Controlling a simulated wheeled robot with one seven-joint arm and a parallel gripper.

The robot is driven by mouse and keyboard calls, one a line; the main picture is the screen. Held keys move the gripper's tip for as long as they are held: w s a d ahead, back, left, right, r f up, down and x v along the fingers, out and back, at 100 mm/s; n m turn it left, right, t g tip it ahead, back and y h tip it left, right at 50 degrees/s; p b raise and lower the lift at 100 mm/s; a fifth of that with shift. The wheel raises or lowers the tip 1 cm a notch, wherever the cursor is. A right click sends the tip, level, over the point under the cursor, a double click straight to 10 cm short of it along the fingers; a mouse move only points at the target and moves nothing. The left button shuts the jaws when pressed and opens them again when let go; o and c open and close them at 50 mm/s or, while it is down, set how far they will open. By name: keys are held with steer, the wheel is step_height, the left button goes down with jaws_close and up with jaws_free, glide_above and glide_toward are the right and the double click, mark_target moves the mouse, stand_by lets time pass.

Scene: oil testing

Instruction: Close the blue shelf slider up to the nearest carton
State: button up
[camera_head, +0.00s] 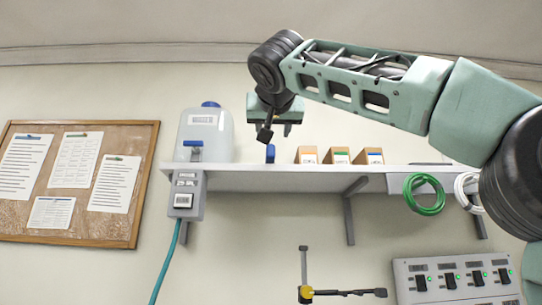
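The blue slider (270,153) stands upright on the white wall shelf (240,178). Three small tan cartons stand in a row to its right. The nearest carton (307,155) has an orange mark, and a bare gap of shelf lies between it and the slider. The middle carton (337,156) has a green mark and the far one (370,156) a blue mark. My gripper (270,137) points down just above the slider. A dark finger shows near the slider's top, but contact and finger spacing are unclear.
A large translucent jug (205,135) with a blue cap and tap stands at the shelf's left end. A grey box (187,195) with a teal hose hangs below. Green (424,194) and white (467,190) coils hang at the right. A switch panel (455,282) sits lower right.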

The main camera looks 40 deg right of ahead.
mark_target(271, 163)
steer(key=p+x, duration=0.4)
steer(key=x, duration=0.9)
steer(key=shift+w+d, duration=0.2)
steer(key=shift+w, duration=0.15)
jaws_close()
steer(key=shift+f, duration=0.1)
